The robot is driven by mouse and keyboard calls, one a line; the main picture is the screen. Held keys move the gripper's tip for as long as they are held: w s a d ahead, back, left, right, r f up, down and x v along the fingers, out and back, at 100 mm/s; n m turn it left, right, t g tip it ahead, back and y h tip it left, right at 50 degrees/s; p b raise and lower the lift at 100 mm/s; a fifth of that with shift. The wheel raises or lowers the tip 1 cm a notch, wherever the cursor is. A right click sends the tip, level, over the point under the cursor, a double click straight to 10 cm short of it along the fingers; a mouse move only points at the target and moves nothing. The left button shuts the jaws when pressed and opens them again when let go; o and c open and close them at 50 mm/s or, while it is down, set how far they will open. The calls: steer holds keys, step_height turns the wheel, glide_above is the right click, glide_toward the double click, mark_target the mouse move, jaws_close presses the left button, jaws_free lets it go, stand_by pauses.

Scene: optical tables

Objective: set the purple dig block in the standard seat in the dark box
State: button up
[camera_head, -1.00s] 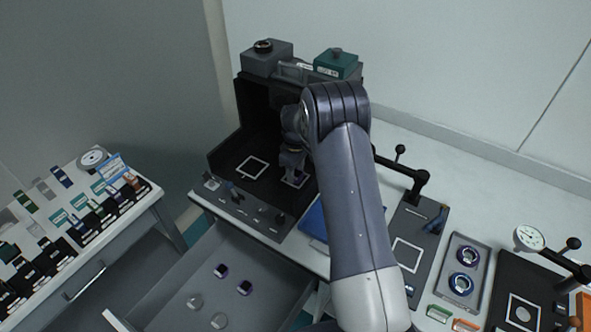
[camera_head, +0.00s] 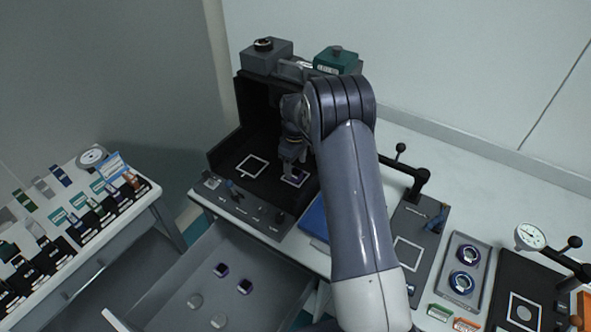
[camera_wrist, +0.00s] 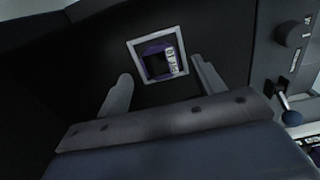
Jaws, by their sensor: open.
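The purple block (camera_wrist: 157,62), with a dark top and a white label, sits inside a white square outline on the floor of the dark box (camera_wrist: 95,45). In the head view the block (camera_head: 296,177) is in the right of two outlined seats, partly hidden by my gripper (camera_head: 290,168). My gripper (camera_wrist: 161,70) is open in the wrist view. Its fingers stand apart on either side below the block, with nothing between them. I cannot read which seat is marked standard. The left outlined seat (camera_head: 253,167) is empty.
The dark box's front panel (camera_head: 240,203) carries knobs and a small lever. A blue flat item (camera_head: 314,218) lies right of the box. A clamp arm (camera_head: 410,180) stands farther right. Grey and teal units sit on the box top.

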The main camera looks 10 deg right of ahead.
mark_target(296, 173)
step_height(296, 173, up, 9)
steer(key=shift+r+b, duration=0.15)
steer(key=shift+b, duration=0.3)
